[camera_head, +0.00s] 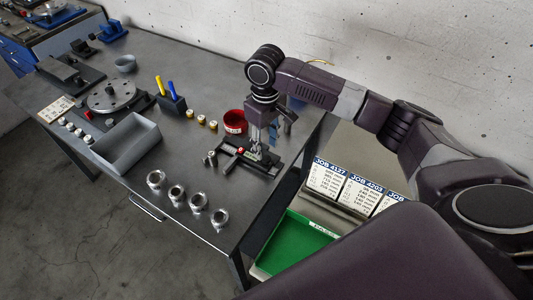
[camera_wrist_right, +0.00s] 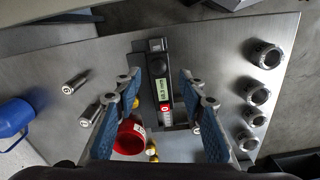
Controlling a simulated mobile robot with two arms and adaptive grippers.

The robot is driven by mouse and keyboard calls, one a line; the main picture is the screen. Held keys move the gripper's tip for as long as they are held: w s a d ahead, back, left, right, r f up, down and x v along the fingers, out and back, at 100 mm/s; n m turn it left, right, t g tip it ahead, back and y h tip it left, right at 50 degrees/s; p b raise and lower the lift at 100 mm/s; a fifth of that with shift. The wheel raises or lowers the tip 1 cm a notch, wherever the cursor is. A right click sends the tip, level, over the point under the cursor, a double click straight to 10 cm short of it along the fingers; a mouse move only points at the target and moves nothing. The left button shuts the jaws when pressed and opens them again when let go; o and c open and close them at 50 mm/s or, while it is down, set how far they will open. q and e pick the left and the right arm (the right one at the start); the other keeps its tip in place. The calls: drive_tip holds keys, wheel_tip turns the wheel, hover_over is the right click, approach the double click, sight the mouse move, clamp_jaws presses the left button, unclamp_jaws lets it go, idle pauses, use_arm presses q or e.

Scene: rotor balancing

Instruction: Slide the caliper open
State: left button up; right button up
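The caliper (camera_wrist_right: 161,80) is a dark bar with a small lit display and a red and white part at its near end. It lies on a dark stand (camera_head: 233,164) on the grey workbench. My right gripper (camera_head: 257,152) reaches down over it and partly hides it in the head view. In the right wrist view the two blue-padded fingers of my right gripper (camera_wrist_right: 160,80) are spread apart, one on each side of the caliper, with a gap on both sides. Whether the jaws of the caliper are parted cannot be made out. My left gripper is not in view.
A red cup (camera_head: 235,122) stands close behind the caliper. Several metal rings (camera_head: 176,194) line the bench's front edge. A grey tray (camera_head: 127,144), a round rotor plate (camera_head: 110,97) and brass weights (camera_head: 201,119) lie to the left. A green bin (camera_head: 294,243) sits below the bench's right edge.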

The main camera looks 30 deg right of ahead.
sight(267, 158)
wheel_tip(267, 158, down, 3)
drive_tip(key=shift+r, duration=0.1)
drive_tip(key=shift+d+f+p, duration=0.25)
drive_tip(key=shift+f+p, duration=0.1)
drive_tip(key=shift+f, duration=0.9)
drive_tip(key=shift+a, duration=0.1)
drive_tip(key=shift+c, duration=1.1)
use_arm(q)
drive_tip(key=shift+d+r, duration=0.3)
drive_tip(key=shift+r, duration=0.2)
use_arm(e)
clamp_jaws()
